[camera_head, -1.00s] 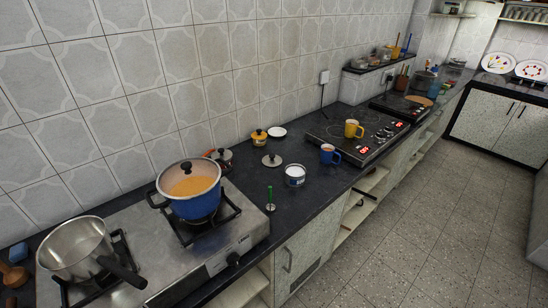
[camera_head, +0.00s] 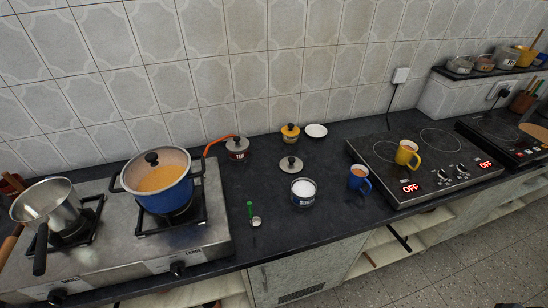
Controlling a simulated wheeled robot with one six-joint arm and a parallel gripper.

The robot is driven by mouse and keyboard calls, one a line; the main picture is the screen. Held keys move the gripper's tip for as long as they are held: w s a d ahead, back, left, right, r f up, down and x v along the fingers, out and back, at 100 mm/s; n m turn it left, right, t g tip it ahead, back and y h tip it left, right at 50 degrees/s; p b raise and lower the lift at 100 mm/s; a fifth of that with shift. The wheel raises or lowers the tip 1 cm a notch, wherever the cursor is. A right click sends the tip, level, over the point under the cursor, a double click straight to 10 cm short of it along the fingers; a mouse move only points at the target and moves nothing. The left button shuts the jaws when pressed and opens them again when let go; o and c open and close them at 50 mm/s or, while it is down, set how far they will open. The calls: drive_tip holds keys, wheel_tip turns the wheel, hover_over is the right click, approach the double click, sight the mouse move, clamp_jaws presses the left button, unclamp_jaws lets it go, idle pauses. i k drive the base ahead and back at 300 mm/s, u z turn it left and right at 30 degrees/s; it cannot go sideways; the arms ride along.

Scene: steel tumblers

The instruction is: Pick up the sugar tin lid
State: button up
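The sugar tin (camera_head: 303,201) stands open on the dark counter, with white contents showing at its top and a blue label on its side. A round grey lid with a dark knob, the sugar tin lid (camera_head: 291,165), lies flat on the counter just behind the tin, apart from it. My gripper is not in view.
A tea tin (camera_head: 237,149), a yellow tin (camera_head: 290,134) and a white saucer (camera_head: 316,130) stand behind the lid. A blue pot (camera_head: 165,190) is on the stove at left. A green-handled utensil (camera_head: 252,214) and a blue mug (camera_head: 358,180) flank the sugar tin.

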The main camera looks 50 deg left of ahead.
sight(289, 164)
drive_tip(key=u, duration=1.05)
drive_tip(key=i, duration=1)
drive_tip(key=u, duration=1.1)
